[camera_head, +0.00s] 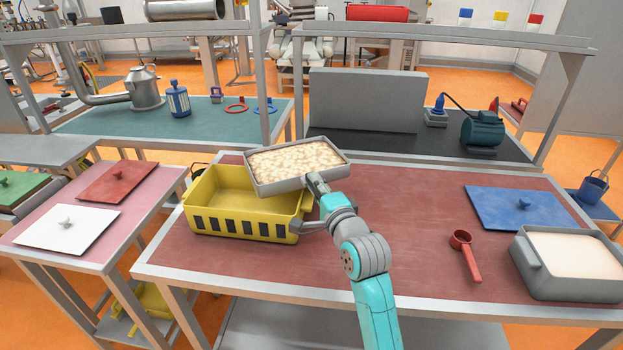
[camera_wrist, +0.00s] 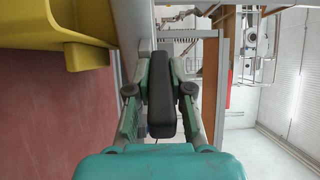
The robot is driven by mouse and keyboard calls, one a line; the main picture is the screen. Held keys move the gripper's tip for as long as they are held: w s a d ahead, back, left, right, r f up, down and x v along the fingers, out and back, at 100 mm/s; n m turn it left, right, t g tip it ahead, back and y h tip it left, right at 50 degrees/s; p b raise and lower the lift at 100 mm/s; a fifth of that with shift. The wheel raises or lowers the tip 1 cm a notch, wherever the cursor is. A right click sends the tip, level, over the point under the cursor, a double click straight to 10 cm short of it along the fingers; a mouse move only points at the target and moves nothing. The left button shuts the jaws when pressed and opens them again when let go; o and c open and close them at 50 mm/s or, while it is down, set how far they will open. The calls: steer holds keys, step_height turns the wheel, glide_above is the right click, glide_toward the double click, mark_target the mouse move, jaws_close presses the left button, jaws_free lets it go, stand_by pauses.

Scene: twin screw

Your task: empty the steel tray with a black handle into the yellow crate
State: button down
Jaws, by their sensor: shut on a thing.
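The steel tray (camera_head: 252,178) is full of pale, lumpy contents (camera_head: 297,158). It is held up in the air, roughly level, above the right part of the yellow crate (camera_head: 243,229) in the head view. My gripper (camera_head: 318,186) is shut on the tray's black handle, which shows between the fingers in the wrist view (camera_wrist: 162,95). The yellow crate stands on the red-topped table (camera_head: 400,215) and its visible inside looks empty. The tray hides the crate's far right part. A corner of the crate also shows at the upper left of the wrist view (camera_wrist: 85,55).
A blue lid (camera_head: 540,212), a red scoop (camera_head: 466,255) and a grey bin of pale material (camera_head: 540,282) are on the table's right side. A grey panel (camera_head: 365,100) stands behind. The table's middle right is clear.

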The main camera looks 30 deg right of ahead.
steer(key=shift+a+r+n, duration=0.2)
steer(key=shift+r+n, duration=0.65)
steer(key=shift+r, duration=0.15)
steer(key=shift+a+r+n, duration=0.2)
steer(key=shift+r+n, duration=0.65)
steer(key=shift+r, duration=0.15)
steer(key=shift+a+r+n, duration=0.65)
steer(key=shift+r+n, duration=0.2)
steer(key=shift+n, duration=0.3)
steer(key=shift+a+r+n, duration=0.65)
steer(key=shift+r+n, duration=0.15)
steer(key=shift+n, duration=0.35)
steer(key=shift+a, duration=0.1)
steer(key=shift+w+a+r+n, duration=0.1)
steer(key=shift+a+r+n, duration=0.15)
steer(key=shift+a+n, duration=0.3)
steer(key=shift+w+a+r+n, duration=0.1)
steer(key=shift+a+r+n, duration=0.2)
steer(key=shift+n, duration=0.35)
steer(key=shift+a, duration=0.2)
